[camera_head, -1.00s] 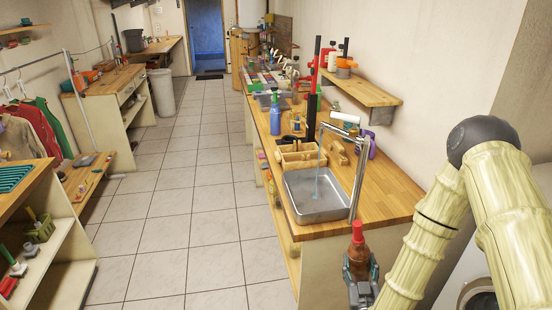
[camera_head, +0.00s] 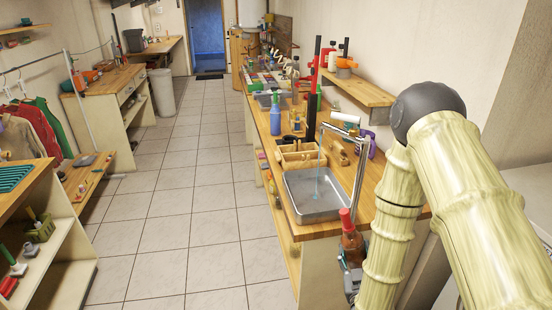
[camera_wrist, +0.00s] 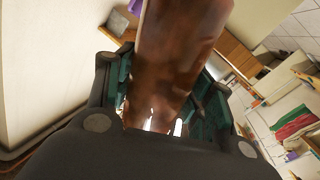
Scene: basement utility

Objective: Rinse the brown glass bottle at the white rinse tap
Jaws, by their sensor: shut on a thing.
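The brown glass bottle (camera_head: 352,246) with a red top is held in my gripper (camera_head: 350,278), just in front of the near edge of the counter. It leans slightly. In the wrist view the bottle (camera_wrist: 178,60) fills the middle, between the green-padded fingers of my gripper (camera_wrist: 165,95), which are shut on it. The white rinse tap (camera_head: 345,122) has a tall chrome pipe and arches over the metal sink basin (camera_head: 335,212). A thin stream of water (camera_head: 318,175) falls from it into the basin. The bottle is on the near side of the basin, apart from the stream.
Behind the basin stand a wooden divided box (camera_head: 298,160), a blue spray bottle (camera_head: 276,130) and several other items on the counter. A wall shelf (camera_head: 365,90) is at the right. The tiled floor (camera_head: 200,210) at left is clear.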

